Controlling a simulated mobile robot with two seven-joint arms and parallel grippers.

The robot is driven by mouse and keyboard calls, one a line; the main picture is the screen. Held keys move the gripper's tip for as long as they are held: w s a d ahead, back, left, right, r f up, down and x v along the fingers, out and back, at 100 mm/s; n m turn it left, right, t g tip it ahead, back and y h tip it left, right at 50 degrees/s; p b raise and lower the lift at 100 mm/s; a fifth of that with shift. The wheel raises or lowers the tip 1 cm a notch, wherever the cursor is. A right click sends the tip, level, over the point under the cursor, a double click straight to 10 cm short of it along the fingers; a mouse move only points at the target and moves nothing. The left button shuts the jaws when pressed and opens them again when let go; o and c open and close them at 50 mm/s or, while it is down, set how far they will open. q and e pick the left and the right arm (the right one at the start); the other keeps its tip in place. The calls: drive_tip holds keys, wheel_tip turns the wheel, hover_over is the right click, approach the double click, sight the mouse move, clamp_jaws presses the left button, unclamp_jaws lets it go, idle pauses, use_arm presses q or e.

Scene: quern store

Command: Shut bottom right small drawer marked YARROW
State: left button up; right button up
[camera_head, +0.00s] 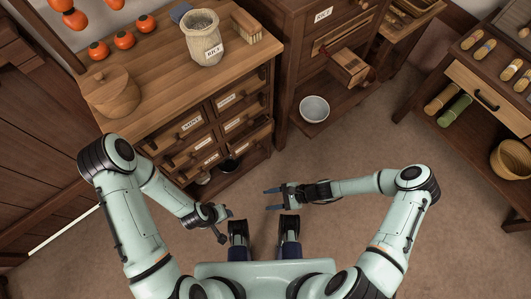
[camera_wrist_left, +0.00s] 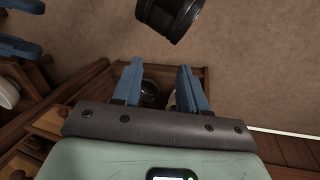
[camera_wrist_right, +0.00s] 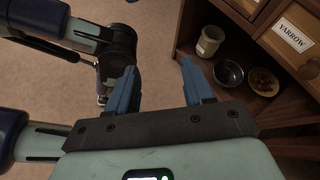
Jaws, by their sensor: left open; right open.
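The small drawer marked YARROW (camera_wrist_right: 293,36) shows at the upper right of the right wrist view, its white label readable and a knob below it. In the head view the bottom right small drawer (camera_head: 250,141) of the wooden cabinet seems to jut out; its label is not readable there. My right gripper (camera_head: 273,198) is open and empty, apart from the drawer, in front of and below it. Its open fingers also show in the right wrist view (camera_wrist_right: 158,88). My left gripper (camera_head: 226,224) is open and empty, low near my base; its spread fingers show in the left wrist view (camera_wrist_left: 160,88).
Another drawer (camera_head: 350,68) hangs open in the taller cabinet, above a pale bowl (camera_head: 314,108).

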drive_tip(key=w+d+f+m+t+y+b, duration=0.2)
drive_tip(key=w+d+m+t+b, duration=0.25)
drive_tip(key=w, duration=0.35)
drive_tip(key=w+d+f+m+t+y+b, duration=0.1)
drive_tip(key=w+d+f+m+t+b, duration=0.15)
drive_tip(key=w+d+m+t, duration=0.35)
use_arm(q)
drive_tip(key=w+a+f+b, duration=0.1)
drive_tip(key=w+f, duration=0.1)
drive_tip(key=f, duration=0.4)
drive_tip(key=w+a+f+t+y+b, duration=0.1)
drive_tip(key=w+a+f, duration=0.1)
drive_tip(key=f, duration=0.4)
drive_tip(key=shift+w+a+f, duration=0.2)
drive_tip(key=shift+w+f, duration=0.15)
use_arm(e)
drive_tip(key=w+a, duration=0.4)
drive_tip(key=a, duration=0.2)
drive_tip(key=w+a+r+n, duration=0.1)
drive_tip(key=w+a, duration=0.3)
drive_tip(key=a, duration=0.3)
drive_tip(key=shift+w+g, duration=0.15)
drive_tip(key=shift+g, duration=0.2)
drive_tip(key=shift+a+n, duration=0.1)
drive_tip(key=shift+n, duration=0.25)
clamp_jaws()
use_arm(q)
drive_tip(key=shift+b, duration=0.35)
use_arm(e)
drive_tip(key=shift+a, duration=0.1)
